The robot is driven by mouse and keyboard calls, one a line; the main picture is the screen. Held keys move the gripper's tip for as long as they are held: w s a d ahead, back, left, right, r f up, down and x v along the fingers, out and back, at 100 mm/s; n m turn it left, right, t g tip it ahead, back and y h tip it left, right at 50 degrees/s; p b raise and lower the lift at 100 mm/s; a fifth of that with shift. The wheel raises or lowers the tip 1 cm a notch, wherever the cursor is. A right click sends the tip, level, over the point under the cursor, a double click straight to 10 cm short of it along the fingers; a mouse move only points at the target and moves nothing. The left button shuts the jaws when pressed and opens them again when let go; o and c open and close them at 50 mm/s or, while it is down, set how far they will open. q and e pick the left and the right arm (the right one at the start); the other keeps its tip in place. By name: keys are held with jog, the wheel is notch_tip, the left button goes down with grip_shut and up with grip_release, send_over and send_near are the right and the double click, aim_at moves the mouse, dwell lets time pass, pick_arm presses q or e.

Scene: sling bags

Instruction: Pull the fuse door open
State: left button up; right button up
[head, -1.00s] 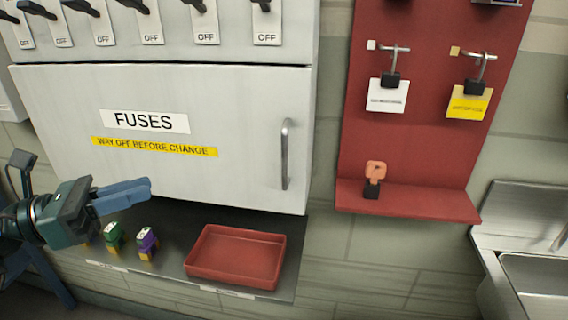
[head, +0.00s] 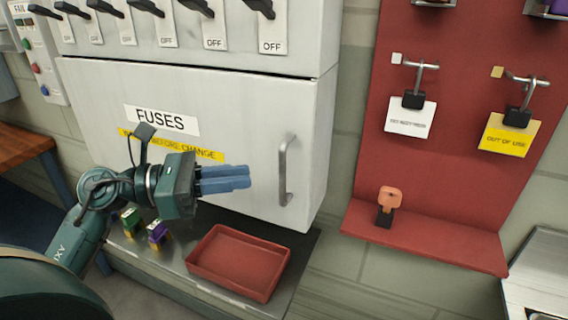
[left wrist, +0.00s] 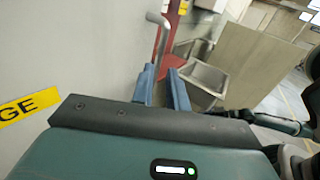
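The fuse door (head: 240,120) is a pale grey panel with a FUSES label (head: 160,120) and appears shut. Its upright metal handle (head: 286,170) is near the right edge. The handle also shows in the left wrist view (left wrist: 160,38), ahead of the fingertips. My left gripper (head: 248,178) is in front of the door, left of the handle and pointing at it. In the left wrist view its two blue fingers (left wrist: 163,88) are apart with nothing between them. It is not touching the handle. My right gripper is not in view.
A red tray (head: 238,262) and small coloured fuses (head: 157,232) sit on the shelf below the door. Switches (head: 215,25) marked OFF line the panel above. A red board (head: 450,150) with padlocks and tags hangs to the right, above a sink edge (head: 540,280).

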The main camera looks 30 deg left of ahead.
pick_arm(q)
jog(key=p, duration=0.2)
send_over(283, 204)
jog(key=a, duration=0.1)
jog(key=shift+r, duration=0.15)
jog(key=shift+w+d+p, duration=0.25)
jog(key=shift+d+p, duration=0.05)
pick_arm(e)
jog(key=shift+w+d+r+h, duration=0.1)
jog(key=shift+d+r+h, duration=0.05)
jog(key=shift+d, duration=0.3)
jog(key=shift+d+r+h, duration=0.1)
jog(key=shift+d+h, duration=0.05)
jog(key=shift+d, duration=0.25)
pick_arm(q)
grip_shut()
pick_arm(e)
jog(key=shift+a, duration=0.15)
